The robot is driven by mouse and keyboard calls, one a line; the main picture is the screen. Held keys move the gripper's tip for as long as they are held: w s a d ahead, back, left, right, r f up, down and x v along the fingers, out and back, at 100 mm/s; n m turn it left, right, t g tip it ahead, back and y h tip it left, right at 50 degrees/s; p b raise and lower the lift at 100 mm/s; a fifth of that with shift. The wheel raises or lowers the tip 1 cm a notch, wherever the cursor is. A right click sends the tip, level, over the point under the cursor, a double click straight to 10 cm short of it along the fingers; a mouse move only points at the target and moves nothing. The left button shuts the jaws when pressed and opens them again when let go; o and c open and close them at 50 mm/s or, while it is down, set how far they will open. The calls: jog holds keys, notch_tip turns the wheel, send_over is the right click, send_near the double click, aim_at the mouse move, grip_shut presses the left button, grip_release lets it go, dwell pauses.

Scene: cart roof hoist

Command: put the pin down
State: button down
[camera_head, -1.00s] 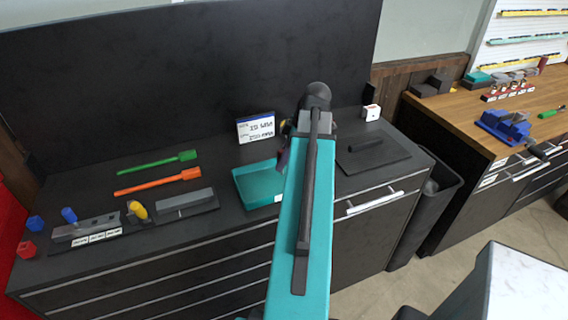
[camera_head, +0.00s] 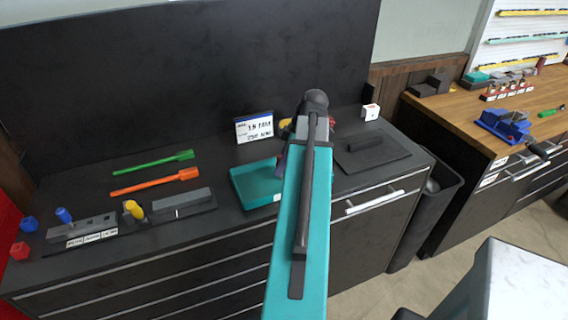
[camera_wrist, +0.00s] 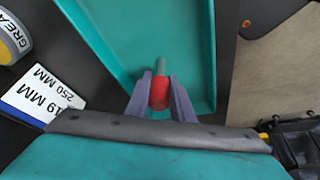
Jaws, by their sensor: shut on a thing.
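The pin (camera_wrist: 159,93) has a red head and a grey shank. In the wrist view it sits between the two purple fingers of my gripper (camera_wrist: 160,91), which is shut on it. The pin shows against the teal tray (camera_wrist: 90,18); whether it touches the tray cannot be told. In the head view the teal tray (camera_head: 238,186) lies on the dark counter, partly hidden behind my arm. A bit of a purple finger of my gripper (camera_head: 281,165) shows beside the arm; the pin is hidden there.
A size card (camera_head: 254,128) stands behind the tray; it also shows in the wrist view (camera_wrist: 38,97), near a grease can (camera_wrist: 10,42). Green (camera_head: 152,160) and orange (camera_head: 155,182) tools lie left. A dark plate (camera_head: 390,155) lies right. Bare counter separates tools and tray.

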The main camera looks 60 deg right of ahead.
jog(key=shift+f, duration=0.15)
jog(key=c, duration=1.5)
grip_release()
jog(key=shift+c, duration=0.2)
jog(key=b+v, duration=0.3)
jog(key=v, duration=0.9)
jog(key=shift+d, duration=0.1)
